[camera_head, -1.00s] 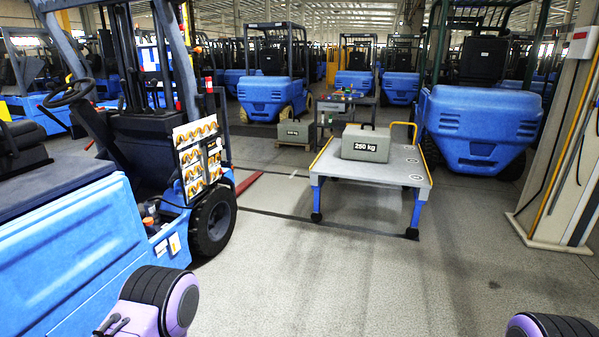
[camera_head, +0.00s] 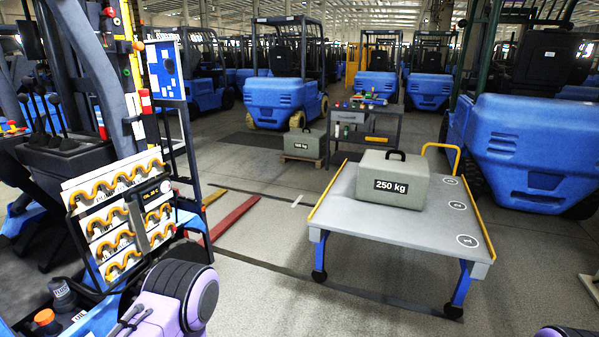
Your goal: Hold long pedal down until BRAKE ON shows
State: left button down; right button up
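A blue forklift (camera_head: 88,306) stands close on the left, with black levers (camera_head: 60,112) on a dark console. I cannot make out a long pedal or a BRAKE ON sign in this view. Part of my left arm, purple and black, shows at the bottom left in front of the forklift. A small piece of my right arm shows at the bottom right edge. Neither gripper's fingers are in view.
A grey wheeled cart (camera_head: 345,212) carries a 250 kg weight (camera_head: 392,182). Behind it are a tool table (camera_head: 372,127) and a smaller weight (camera_head: 304,143) on a pallet. Red forks (camera_head: 236,217) lie low beside the forklift. More forklifts fill the back. The floor at front centre is clear.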

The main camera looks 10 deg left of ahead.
aim_at(52, 250)
jog(key=i, duration=0.8)
jog(key=u, duration=1.9)
jog(key=i, duration=1.65)
